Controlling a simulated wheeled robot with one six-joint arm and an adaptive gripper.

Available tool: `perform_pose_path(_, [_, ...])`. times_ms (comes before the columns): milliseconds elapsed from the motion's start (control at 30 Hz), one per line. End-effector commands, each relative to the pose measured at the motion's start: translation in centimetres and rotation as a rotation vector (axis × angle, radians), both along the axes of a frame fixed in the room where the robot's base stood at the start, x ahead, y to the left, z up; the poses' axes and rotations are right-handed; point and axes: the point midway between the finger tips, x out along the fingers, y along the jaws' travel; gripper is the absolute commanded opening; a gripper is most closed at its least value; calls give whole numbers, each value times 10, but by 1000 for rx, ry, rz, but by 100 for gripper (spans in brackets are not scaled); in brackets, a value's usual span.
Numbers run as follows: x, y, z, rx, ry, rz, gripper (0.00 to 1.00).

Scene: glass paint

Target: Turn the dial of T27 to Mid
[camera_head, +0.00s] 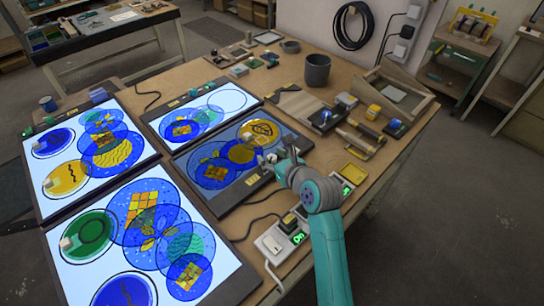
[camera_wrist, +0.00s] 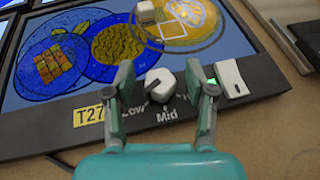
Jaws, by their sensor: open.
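The T27 light panel carries a yellow T27 label (camera_wrist: 88,115) on its dark front edge. Its pale dial (camera_wrist: 161,84) sits on that edge, with "Low" to its lower left and "Mid" (camera_wrist: 167,116) just below. A dark mark on the dial's lower left faces towards Low; its exact setting is hard to read. My gripper (camera_wrist: 158,76) is open, with one finger on each side of the dial. I cannot tell whether either finger touches it. The right finger partly hides the lettering there. In the head view, my gripper (camera_head: 268,160) is over T27's front edge (camera_head: 232,195).
A white rocker switch (camera_wrist: 231,78) with a green light stands right of the dial. Painted glass discs (camera_wrist: 125,48) lie on the panel. Other lit panels (camera_head: 203,102) lie left and behind. A dark cup (camera_head: 317,72) and tools stand at the back right.

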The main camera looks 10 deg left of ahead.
Motion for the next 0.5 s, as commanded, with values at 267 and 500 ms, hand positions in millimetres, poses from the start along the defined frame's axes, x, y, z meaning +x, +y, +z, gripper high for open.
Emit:
perform_pose_path(267, [2,2,-2,-1,1,0,55])
perform_pose_path(500, [2,2,-2,-1,1,0,10])
